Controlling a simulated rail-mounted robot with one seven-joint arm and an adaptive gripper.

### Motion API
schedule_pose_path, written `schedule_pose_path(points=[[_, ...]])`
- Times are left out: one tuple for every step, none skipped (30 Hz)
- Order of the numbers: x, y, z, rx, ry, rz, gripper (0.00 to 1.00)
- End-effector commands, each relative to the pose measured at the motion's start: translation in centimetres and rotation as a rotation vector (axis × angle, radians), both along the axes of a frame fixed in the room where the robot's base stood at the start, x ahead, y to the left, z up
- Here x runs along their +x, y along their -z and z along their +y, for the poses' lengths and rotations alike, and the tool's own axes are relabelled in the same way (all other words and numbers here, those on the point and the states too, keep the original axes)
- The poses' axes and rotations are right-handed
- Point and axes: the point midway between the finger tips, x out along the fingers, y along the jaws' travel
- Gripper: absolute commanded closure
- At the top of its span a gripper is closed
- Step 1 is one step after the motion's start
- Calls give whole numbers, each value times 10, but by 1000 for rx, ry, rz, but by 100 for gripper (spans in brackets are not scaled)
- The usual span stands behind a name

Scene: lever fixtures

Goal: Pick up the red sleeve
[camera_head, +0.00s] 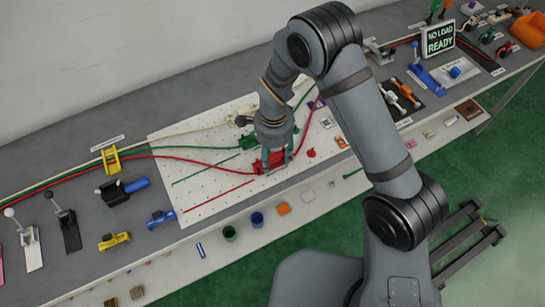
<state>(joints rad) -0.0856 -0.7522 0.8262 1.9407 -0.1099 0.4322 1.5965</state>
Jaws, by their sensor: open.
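A red piece (273,163), which I take to be the red sleeve, is on the white perforated board (185,140) at the middle of the workbench. A red cable (195,159) leads to it from the left. My gripper (277,158) points down over this piece, its fingers open on either side of it. The gripper hides part of the piece, and I cannot tell whether the fingers touch it. A small red part (311,153) lies on the board just right of my gripper.
A green fixture (246,142) stands close behind my gripper. A thin red line (218,197) marks the board. A yellow bracket (111,159), black-and-blue lever (122,190) and blue part (160,218) are left. A sign (440,39) reads "NO LOAD READY". The board's front left is mostly clear.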

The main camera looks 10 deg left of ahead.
Motion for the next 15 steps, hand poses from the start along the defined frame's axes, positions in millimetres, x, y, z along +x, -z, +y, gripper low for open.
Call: schedule_pose_path(points=[[0, 0, 0, 0, -1, 0, 51], [0, 0, 0, 0, -1, 0, 52], [0, 0, 0, 0, -1, 0, 55], [0, 0, 0, 0, -1, 0, 56], [0, 0, 0, 0, -1, 0, 58], [0, 0, 0, 0, -1, 0, 60], [0, 0, 0, 0, -1, 0, 62], [0, 0, 0, 0, -1, 0, 64], [0, 0, 0, 0, -1, 0, 66], [0, 0, 0, 0, -1, 0, 68], [0, 0, 0, 0, -1, 0, 70], [0, 0, 0, 0, -1, 0, 72], [0, 0, 0, 0, -1, 0, 74], [0, 0, 0, 0, -1, 0, 76], [0, 0, 0, 0, -1, 0, 78]])
